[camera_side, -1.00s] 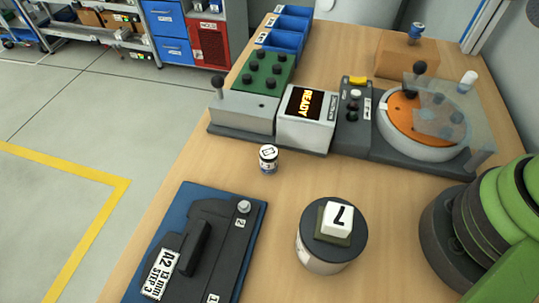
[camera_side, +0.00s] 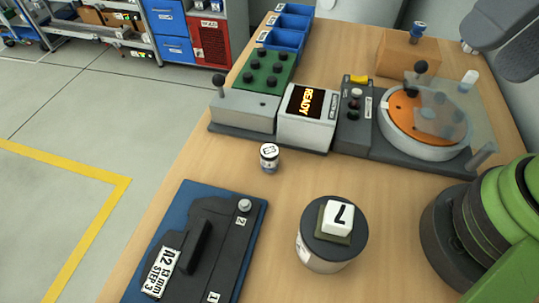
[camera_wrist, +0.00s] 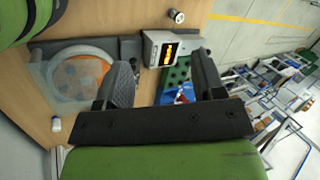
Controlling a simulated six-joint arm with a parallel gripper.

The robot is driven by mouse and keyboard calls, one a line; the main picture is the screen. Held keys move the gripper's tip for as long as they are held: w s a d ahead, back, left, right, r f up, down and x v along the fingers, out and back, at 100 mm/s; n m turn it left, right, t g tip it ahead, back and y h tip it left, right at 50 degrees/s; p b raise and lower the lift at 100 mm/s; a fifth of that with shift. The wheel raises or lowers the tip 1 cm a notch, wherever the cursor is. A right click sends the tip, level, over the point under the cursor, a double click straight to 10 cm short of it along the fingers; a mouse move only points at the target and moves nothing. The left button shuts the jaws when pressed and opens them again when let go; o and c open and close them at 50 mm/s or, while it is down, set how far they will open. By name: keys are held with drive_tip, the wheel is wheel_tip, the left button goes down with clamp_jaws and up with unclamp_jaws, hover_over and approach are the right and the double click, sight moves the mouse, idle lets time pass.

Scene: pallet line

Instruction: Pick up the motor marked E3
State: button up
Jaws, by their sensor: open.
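A small silver and black cylinder (camera_side: 269,158) with a white label on top stands upright on the table, left of centre in the side view. It looks like a motor, but I cannot read its mark clearly. It seems to be the small cylinder (camera_wrist: 176,15) at the top of the wrist view. A similar blue-topped part (camera_side: 417,33) stands on the wooden block at the back. My gripper (camera_wrist: 160,77) is open and empty in the wrist view, its two fingers spread high above the bench, away from the cylinder.
A black fixture (camera_side: 225,235) on a blue plate and a grey drum (camera_side: 325,260) with a block marked 7 stand in front. Behind are a READY display box (camera_side: 307,117), a green panel (camera_side: 264,73), blue bins (camera_side: 284,40) and an orange turntable (camera_side: 405,112) with a clear cover.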

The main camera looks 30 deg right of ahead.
drive_tip(key=s+a+m+g+y, duration=0.1)
drive_tip(key=a+m+g+y, duration=0.3)
drive_tip(key=a+g+y, duration=0.55)
drive_tip(key=m+t, duration=1.4)
drive_tip(key=m, duration=0.2)
hover_over(273, 155)
drive_tip(key=s+a, duration=0.2)
drive_tip(key=s, duration=0.4)
wheel_tip(273, 155, down, 13)
drive_tip(key=d+f+m+t+h, duration=0.1)
drive_tip(key=d+f+h, duration=0.1)
drive_tip(key=f, duration=0.1)
drive_tip(key=d+f+m+t+h, duration=0.1)
drive_tip(key=d+f+h, duration=0.1)
drive_tip(key=f, duration=0.2)
drive_tip(key=w+d+f+m+t+h, duration=0.1)
drive_tip(key=d+f+m+h, duration=0.1)
drive_tip(key=f, duration=0.2)
drive_tip(key=shift+d+t, duration=0.35)
drive_tip(key=shift+d, duration=0.05)
drive_tip(key=shift+w, duration=0.1)
drive_tip(key=shift+h, duration=0.25)
drive_tip(key=shift+x, duration=4.85)
drive_tip(key=shift+a+r, duration=0.15)
drive_tip(key=shift+c, duration=0.4)
